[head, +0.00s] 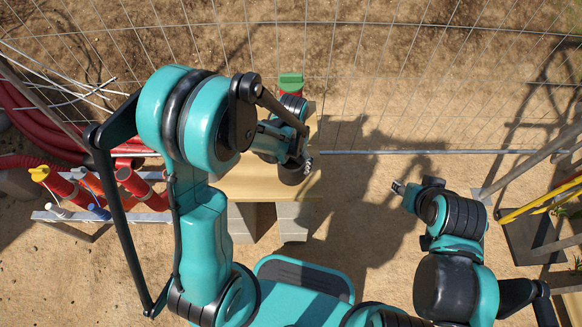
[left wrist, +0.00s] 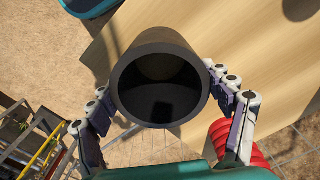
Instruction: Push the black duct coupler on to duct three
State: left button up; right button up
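The black duct coupler (left wrist: 160,85) is a short hollow cylinder, its open end facing the left wrist camera. It also shows in the head view (head: 294,173) above the wooden table top. My left gripper (left wrist: 160,90) has one finger on each side of it, with the fingertips against its wall. Several red duct ends (head: 133,183) stand in a row at the far left in the head view, some with yellow, white or blue pieces. I cannot tell which is duct three. The coupler is apart from them. My right gripper (head: 398,187) is over bare ground; its fingers are too small to judge.
The wooden table top (head: 238,184) rests on grey blocks (head: 293,222). A red piece with a green top (head: 290,82) stands at its back. A wire fence runs behind. A stand with yellow rails (head: 540,203) is at the right.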

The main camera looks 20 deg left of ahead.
pick_arm(q)
jog(key=c, duration=0.4)
notch_tip(320, 180, up, 7)
jog(key=p, duration=0.5)
